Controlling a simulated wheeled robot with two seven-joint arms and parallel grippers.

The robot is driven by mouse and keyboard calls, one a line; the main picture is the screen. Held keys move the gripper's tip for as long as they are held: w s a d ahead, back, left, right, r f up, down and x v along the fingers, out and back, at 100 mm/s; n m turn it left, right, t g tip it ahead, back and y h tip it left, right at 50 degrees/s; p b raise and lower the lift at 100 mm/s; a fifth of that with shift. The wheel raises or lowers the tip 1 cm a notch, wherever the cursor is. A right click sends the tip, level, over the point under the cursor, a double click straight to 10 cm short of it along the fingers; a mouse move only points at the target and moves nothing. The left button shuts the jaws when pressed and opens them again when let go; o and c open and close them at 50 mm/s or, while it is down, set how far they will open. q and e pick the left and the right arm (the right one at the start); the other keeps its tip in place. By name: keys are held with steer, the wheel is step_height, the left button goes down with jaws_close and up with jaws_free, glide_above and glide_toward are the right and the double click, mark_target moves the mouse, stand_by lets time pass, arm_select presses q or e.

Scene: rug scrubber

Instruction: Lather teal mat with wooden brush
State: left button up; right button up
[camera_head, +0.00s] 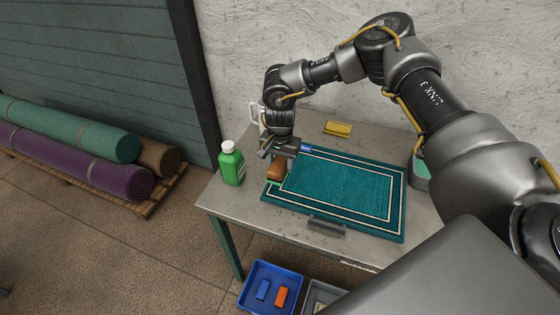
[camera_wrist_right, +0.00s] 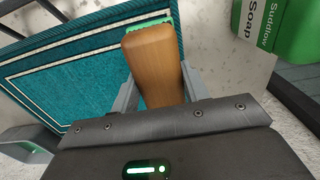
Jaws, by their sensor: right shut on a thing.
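The teal mat (camera_head: 340,185) with pale border lines lies flat on the grey table. My right gripper (camera_head: 278,160) is over the mat's left edge, shut on the wooden brush (camera_head: 276,171). In the right wrist view the brush (camera_wrist_right: 153,62) sits between the two fingers (camera_wrist_right: 160,85), with green bristles showing at its far end. The bristles are at the mat's upper left part; whether they touch it I cannot tell. No lather shows on the mat (camera_wrist_right: 80,65). My left gripper is not in view.
A green soap bottle (camera_head: 231,164) stands left of the mat on the table (camera_head: 240,205). A yellow block (camera_head: 338,128) lies behind the mat, a dark scraper-like tool (camera_head: 326,224) at its front edge. A blue bin (camera_head: 270,288) is on the floor; rolled rugs (camera_head: 75,131) lie left.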

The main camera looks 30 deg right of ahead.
steer(key=shift+f, duration=0.35)
steer(key=shift+f+b, duration=0.4)
steer(key=shift+b, duration=0.1)
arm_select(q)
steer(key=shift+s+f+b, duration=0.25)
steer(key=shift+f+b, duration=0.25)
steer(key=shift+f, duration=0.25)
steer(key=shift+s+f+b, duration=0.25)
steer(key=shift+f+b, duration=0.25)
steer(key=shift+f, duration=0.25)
arm_select(e)
steer(key=shift+f, duration=1.7)
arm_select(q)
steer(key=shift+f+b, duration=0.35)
arm_select(e)
steer(key=shift+f, duration=0.4)
steer(key=shift+f, duration=0.2)
steer(key=shift+s+d+r, duration=0.15)
steer(key=shift+s+d, duration=0.05)
steer(key=shift+s, duration=0.05)
steer(key=shift+s+d+p, duration=0.6)
steer(key=shift+s+d, duration=0.35)
steer(key=shift+s, duration=0.1)
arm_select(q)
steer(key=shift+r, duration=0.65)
arm_select(e)
steer(key=shift+s+d, duration=0.2)
steer(key=shift+s, duration=0.1)
